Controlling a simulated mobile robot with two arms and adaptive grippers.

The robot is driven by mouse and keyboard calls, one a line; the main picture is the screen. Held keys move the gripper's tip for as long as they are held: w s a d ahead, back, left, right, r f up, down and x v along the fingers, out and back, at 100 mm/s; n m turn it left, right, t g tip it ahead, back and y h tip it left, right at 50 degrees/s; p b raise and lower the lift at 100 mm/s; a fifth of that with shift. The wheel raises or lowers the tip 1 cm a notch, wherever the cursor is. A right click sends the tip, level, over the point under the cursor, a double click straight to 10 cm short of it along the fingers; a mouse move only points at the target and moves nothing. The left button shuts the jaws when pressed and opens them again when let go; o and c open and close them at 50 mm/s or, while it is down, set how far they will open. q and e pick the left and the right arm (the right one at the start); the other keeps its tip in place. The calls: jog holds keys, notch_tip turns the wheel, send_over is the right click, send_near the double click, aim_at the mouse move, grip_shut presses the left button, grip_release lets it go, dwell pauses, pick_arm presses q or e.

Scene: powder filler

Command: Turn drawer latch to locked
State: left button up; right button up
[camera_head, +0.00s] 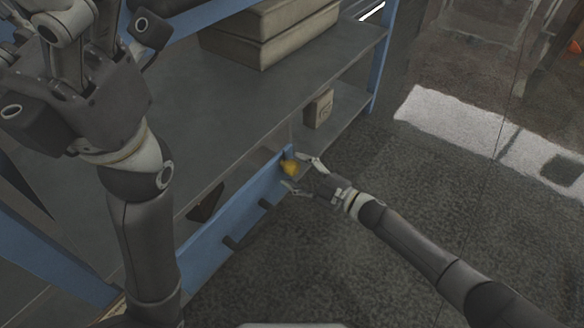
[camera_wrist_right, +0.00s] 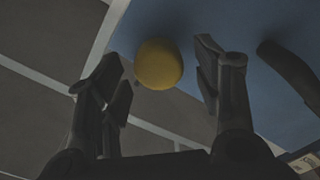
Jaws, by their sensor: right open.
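The drawer latch (camera_head: 289,167) is a yellow knob at the right end of the blue drawer front (camera_head: 240,219). In the right wrist view the latch (camera_wrist_right: 158,65) is a round yellow shape against the blue drawer front (camera_wrist_right: 210,20). My right gripper (camera_head: 302,174) is open, with its fingers on either side of the latch in the head view. In the right wrist view the fingers of my right gripper (camera_wrist_right: 165,85) stand apart, with the latch beyond and between them. I cannot tell whether they touch it. My left gripper (camera_head: 70,90) is raised at the upper left; its fingertips are unclear.
Dark handle bars (camera_head: 231,243) stick out from the drawer front. A grey shelf (camera_head: 200,110) above carries stacked boxes (camera_head: 270,35), and a small box (camera_head: 318,108) sits on the lower level. The floor (camera_head: 400,150) to the right is open.

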jog(key=v, duration=0.9)
jog(key=shift+s+d, duration=0.25)
jog(key=shift+d, duration=0.05)
